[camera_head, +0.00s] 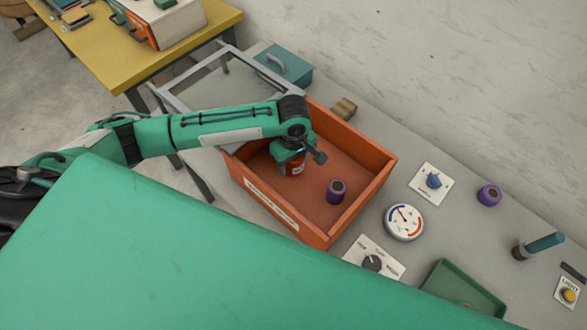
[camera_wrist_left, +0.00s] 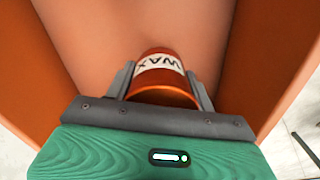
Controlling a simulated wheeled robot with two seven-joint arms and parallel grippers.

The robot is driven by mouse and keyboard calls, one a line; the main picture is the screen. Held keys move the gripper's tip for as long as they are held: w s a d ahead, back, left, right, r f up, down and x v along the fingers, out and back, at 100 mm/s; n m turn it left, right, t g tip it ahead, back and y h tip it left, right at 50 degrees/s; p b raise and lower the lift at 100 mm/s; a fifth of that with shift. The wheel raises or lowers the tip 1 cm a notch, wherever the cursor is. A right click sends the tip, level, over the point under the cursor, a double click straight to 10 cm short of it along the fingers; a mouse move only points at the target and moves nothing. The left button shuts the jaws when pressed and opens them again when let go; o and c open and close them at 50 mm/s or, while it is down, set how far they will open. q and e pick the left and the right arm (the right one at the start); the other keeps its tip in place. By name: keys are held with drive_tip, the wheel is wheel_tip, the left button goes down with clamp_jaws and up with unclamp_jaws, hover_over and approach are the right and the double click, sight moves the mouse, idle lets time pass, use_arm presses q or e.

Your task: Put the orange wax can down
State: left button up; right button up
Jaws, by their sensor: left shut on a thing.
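The orange wax can (camera_wrist_left: 163,77) has a white label reading WAX. It sits between the fingers of my left gripper (camera_wrist_left: 162,85) in the left wrist view, and the gripper is shut on it. In the head view the can (camera_head: 297,168) shows below my left gripper (camera_head: 291,163), inside the orange bin (camera_head: 316,231). I cannot tell whether the can touches the bin floor. My right gripper is not in view.
Another purple can (camera_head: 489,195) stands on the grey bench, beyond a gauge (camera_head: 404,222) and knob panel (camera_head: 432,183). A green tray (camera_head: 462,290) is at the front right. The bin walls surround my gripper.

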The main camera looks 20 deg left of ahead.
sight(294, 171)
use_arm(q)
wheel_tip(294, 171, down, 4)
drive_tip(key=shift+f, duration=0.3)
drive_tip(key=shift+f, duration=0.1)
drive_tip(key=o, duration=1.1)
